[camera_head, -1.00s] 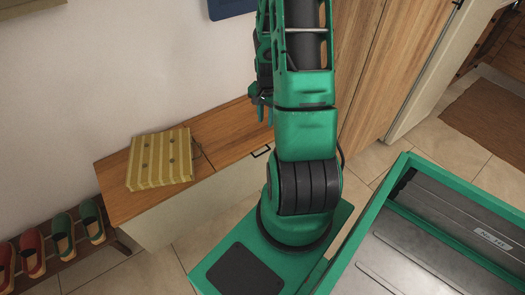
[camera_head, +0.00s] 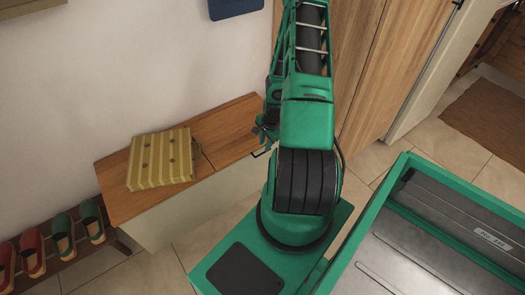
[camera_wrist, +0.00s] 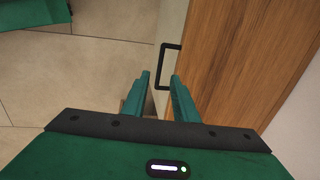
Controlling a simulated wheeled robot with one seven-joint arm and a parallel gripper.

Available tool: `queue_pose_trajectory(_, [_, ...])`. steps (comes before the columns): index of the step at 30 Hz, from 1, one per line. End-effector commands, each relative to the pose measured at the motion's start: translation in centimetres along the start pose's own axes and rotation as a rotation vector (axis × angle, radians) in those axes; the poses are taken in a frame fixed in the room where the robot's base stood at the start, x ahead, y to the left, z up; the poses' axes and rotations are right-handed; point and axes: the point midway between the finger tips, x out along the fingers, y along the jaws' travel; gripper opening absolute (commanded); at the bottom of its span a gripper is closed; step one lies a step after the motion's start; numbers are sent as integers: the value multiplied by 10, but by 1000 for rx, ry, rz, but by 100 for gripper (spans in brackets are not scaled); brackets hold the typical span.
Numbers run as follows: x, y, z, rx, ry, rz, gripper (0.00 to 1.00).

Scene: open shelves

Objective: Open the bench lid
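The bench (camera_head: 160,219) stands against the wall, with a pale front and a wooden lid (camera_head: 228,134). The lid lies flat. A black handle (camera_head: 263,150) sits at the lid's front edge near the right end; it also shows in the wrist view (camera_wrist: 164,66) as a black bracket. My gripper (camera_head: 264,137) is above the right part of the lid, partly hidden by my arm. In the wrist view my gripper (camera_wrist: 160,82) has its two green fingers apart with a gap between them, and the handle appears just beyond the fingertips. Nothing is between the fingers.
A yellow striped cushion (camera_head: 160,160) lies on the left part of the bench top. A shoe rack with red and green shoes (camera_head: 62,238) stands to the left. A wooden cabinet (camera_head: 366,70) rises to the right of the bench. Tiled floor (camera_head: 205,238) is open in front.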

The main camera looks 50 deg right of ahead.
Motion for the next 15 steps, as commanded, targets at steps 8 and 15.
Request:
queue_pose_trajectory(8, [39,0,1,0,-2,0,26])
queue_pose_trajectory(15, [52,0,0,0,-1,0,26])
